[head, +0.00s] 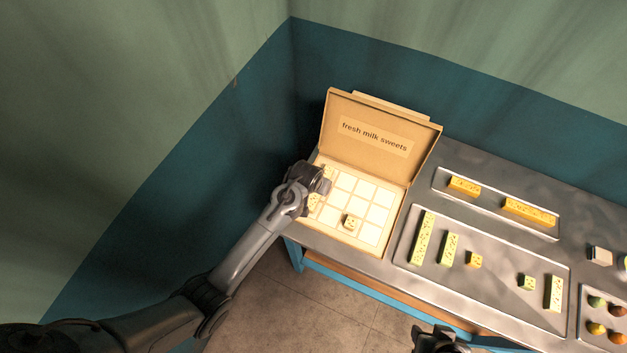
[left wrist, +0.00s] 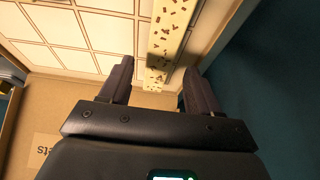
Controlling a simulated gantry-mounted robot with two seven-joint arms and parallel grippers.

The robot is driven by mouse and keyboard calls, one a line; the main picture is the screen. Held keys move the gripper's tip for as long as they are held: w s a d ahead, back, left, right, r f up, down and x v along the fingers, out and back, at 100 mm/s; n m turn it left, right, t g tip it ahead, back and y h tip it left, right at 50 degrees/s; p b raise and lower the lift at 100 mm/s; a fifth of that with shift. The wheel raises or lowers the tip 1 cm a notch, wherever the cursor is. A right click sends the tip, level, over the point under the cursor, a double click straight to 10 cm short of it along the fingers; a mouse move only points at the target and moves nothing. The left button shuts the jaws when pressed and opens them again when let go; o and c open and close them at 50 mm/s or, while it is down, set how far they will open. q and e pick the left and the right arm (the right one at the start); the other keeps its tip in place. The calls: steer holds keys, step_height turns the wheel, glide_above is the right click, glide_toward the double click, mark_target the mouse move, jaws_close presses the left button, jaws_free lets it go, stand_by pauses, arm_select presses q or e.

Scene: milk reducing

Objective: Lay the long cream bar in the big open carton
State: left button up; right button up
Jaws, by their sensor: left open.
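The big open carton (head: 346,183) stands at the left end of the table, its lid up and its floor marked in squares. A long cream bar with brown flecks (left wrist: 172,30) lies in the carton along its side wall in the left wrist view. In the head view only a part of it (head: 313,203) shows beside my left gripper (head: 322,180), which hides the rest. My left gripper (left wrist: 160,68) is open, its fingers on either side of the bar's near end, apart from it as far as I can tell. My right gripper (head: 440,342) is at the bottom edge.
A small cream cube (head: 351,222) sits in the carton's front row. A tray (head: 500,273) to the right holds several green and yellow pieces. A narrower tray (head: 490,203) behind holds two orange bars. The carton's other squares are bare.

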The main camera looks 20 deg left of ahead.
arm_select(q)
steer(key=v, duration=0.9)
steer(key=s+a+r, duration=0.1)
steer(key=s+a, duration=0.1)
steer(key=s, duration=1.1)
steer(key=s+a+r+m+g, duration=0.1)
steer(key=s+a+r, duration=0.1)
steer(key=s, duration=1.1)
steer(key=shift+a+r+m, duration=0.15)
steer(key=shift+a+m, duration=0.15)
arm_select(e)
steer(key=shift+r, duration=0.35)
